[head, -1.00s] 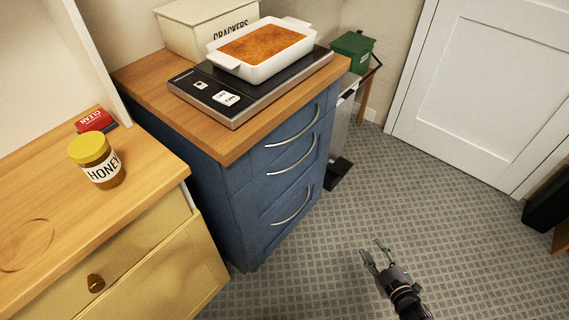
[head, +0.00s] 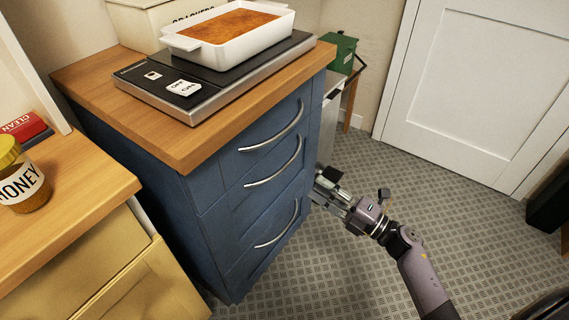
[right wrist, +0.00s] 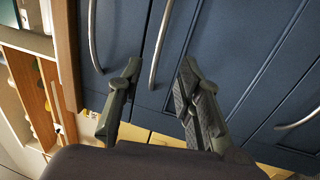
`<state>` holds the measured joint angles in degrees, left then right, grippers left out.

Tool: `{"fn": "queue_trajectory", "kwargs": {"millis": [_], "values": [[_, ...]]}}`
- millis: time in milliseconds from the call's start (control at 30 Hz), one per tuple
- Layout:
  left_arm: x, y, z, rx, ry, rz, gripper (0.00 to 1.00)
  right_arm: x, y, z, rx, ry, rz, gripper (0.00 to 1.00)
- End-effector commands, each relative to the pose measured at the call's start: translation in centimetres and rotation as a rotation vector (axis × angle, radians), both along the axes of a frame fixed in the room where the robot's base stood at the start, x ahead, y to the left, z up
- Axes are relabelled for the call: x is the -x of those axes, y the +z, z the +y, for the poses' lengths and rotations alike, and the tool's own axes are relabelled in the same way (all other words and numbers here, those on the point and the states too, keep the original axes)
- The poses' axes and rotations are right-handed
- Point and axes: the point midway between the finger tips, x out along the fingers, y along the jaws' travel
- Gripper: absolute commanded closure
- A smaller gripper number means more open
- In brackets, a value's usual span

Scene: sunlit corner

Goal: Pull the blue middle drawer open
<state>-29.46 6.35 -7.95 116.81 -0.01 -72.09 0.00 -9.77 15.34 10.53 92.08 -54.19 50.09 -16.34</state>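The blue middle drawer (head: 264,168) is flush with the blue cabinet front, between the top and bottom drawers. Its curved metal handle (head: 283,174) shows in the head view, and also in the right wrist view (right wrist: 156,45). My right gripper (head: 318,184) is at the cabinet's right side in the head view, right of the handle. In the right wrist view its two fingers (right wrist: 160,68) are apart, with the lower end of the middle handle showing between them. I see no contact with the handle. My left gripper is not in view.
The top handle (head: 275,138) and bottom handle (head: 283,234) are close by. A white baking dish (head: 228,38) stands on a scale on the wooden top. A yellowish cabinet with a honey jar (head: 24,190) is at left.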

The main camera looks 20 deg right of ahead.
Motion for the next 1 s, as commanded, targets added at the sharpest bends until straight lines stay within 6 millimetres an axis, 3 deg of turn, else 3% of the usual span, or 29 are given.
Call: {"fn": "queue_trajectory", "kwargs": {"millis": [300,500,1000], "values": [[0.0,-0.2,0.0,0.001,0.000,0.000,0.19,-5.5,1.5,4.3,-0.003,0.000,-0.003,0.67],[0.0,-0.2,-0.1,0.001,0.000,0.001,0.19,-7.9,2.0,6.2,-0.004,0.000,0.000,0.67],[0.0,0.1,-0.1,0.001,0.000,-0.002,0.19,-9.0,2.2,7.0,-0.002,0.000,0.002,0.69]]}}
